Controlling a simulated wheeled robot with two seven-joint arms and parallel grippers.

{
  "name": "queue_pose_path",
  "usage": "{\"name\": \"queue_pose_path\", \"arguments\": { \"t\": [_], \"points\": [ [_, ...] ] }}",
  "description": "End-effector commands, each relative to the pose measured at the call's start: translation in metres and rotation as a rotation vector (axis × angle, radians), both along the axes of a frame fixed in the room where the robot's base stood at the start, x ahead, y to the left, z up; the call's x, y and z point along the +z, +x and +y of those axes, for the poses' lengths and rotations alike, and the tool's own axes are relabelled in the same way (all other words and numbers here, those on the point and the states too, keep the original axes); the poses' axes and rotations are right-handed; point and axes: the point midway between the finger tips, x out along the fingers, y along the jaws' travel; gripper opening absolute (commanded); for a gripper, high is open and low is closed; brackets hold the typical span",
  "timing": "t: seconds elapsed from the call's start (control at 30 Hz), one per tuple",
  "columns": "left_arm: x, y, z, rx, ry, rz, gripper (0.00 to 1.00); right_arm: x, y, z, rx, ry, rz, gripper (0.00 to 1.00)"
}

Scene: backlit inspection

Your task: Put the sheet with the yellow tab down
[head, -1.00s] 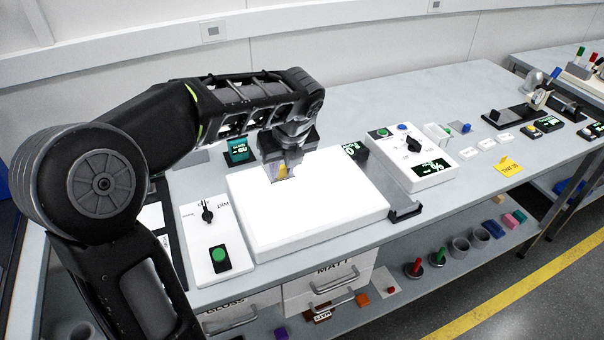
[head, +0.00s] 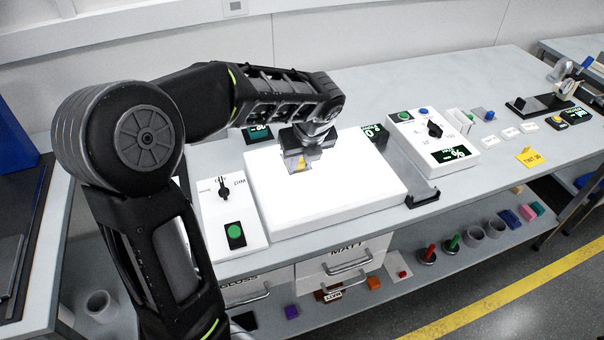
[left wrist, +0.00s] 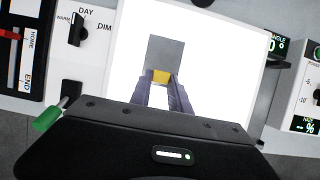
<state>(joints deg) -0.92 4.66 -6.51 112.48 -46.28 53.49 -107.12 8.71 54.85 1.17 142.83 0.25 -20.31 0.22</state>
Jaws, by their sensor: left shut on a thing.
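The sheet (left wrist: 166,52) is a small grey rectangle with a yellow tab (left wrist: 161,76) on its near edge. My left gripper (left wrist: 162,84) is shut on the yellow tab. In the head view the left gripper (head: 300,166) points down over the white, glowing light panel (head: 350,205), near its back left part. The sheet shows there only as a small greyish piece under the fingers, with a bit of yellow. I cannot tell whether the sheet touches the panel or is just above it. My right gripper is not in view.
A box with a DAY/DIM knob and green button (head: 235,235) stands left of the panel. A black bracket (head: 422,198) is at its right front corner. A dial box with a display (head: 433,140) stands to the right. Most of the panel is bare.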

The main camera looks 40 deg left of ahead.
Motion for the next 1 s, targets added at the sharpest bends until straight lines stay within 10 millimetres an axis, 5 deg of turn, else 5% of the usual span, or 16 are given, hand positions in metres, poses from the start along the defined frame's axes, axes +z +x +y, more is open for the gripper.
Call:
{"name": "queue_pose_path", "arguments": {
  "t": [0.17,0.5,0.9,0.93,1.0],
  "points": [
    [-0.002,0.000,0.000,-0.001,0.001,0.001,0.00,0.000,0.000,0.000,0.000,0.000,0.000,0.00],
    [-0.048,0.000,0.000,-0.001,0.000,0.002,0.00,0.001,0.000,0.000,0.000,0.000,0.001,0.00],
    [-0.053,0.000,0.000,0.000,-0.001,0.001,0.00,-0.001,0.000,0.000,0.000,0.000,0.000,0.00],
    [-0.052,0.000,0.000,0.000,0.000,0.000,0.25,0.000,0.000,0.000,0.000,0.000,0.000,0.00],
    [-0.052,0.000,0.000,0.000,0.000,0.000,0.31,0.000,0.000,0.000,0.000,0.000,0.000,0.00]
  ]
}}
